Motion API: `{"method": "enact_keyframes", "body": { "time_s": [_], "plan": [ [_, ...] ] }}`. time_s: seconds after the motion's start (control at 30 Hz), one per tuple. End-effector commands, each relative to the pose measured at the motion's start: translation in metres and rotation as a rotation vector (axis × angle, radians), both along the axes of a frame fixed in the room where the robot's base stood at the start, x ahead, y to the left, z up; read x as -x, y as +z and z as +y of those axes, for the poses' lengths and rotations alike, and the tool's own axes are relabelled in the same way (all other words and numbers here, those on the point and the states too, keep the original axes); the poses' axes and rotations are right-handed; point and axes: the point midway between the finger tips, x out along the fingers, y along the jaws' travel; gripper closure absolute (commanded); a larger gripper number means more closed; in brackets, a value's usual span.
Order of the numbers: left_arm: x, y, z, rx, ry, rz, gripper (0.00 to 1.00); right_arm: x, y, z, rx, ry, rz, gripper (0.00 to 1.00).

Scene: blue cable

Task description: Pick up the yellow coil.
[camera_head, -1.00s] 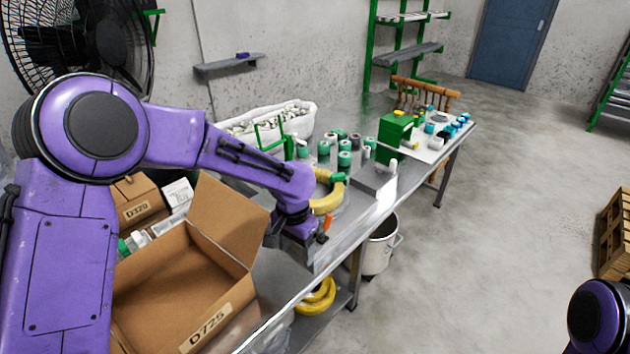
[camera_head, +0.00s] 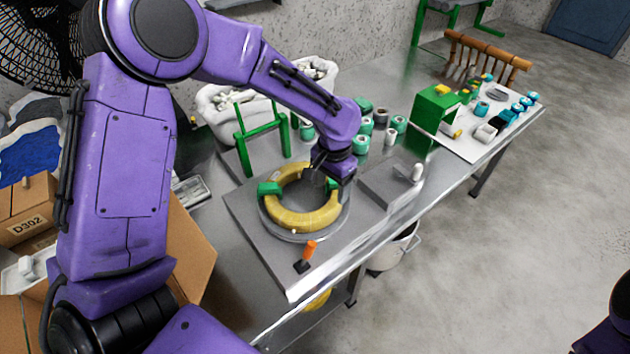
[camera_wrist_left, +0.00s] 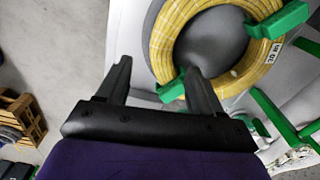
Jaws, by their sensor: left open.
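The yellow coil (camera_head: 300,220) lies flat on a round grey holder with green clamps, on the metal workbench. It also shows in the left wrist view (camera_wrist_left: 165,42), around a grey centre. My left gripper (camera_head: 327,172) is at the coil's far right side in the head view and is open. In the left wrist view, the left gripper (camera_wrist_left: 159,68) has one finger outside the ring and the other overlapping its inner side. Nothing is held between the fingers. I cannot tell how high the fingertips are above the coil. My right gripper is not in view.
Green and white spools (camera_head: 378,122) stand behind. A green box (camera_head: 434,108) sits farther right. A cardboard box (camera_head: 192,235) is at left.

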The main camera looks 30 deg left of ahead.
Motion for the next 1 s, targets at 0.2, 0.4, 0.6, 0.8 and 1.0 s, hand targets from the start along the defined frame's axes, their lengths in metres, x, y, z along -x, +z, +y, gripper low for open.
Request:
{"method": "enact_keyframes", "body": {
  "time_s": [0.2,0.4,0.6,0.8,1.0],
  "plan": [
    [0.000,-0.040,-0.001,0.000,-0.001,0.006,0.34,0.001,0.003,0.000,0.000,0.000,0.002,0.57],
    [-0.001,-0.066,0.003,0.002,-0.002,0.009,0.34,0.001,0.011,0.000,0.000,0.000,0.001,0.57],
    [-0.001,-0.097,0.005,0.001,-0.005,0.004,0.34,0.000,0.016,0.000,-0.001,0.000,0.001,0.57],
    [-0.002,-0.100,0.004,0.000,-0.006,0.002,0.34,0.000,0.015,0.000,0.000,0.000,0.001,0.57],
    [-0.002,-0.100,0.004,0.000,-0.006,0.002,0.86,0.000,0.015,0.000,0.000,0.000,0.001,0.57]
  ]
}}
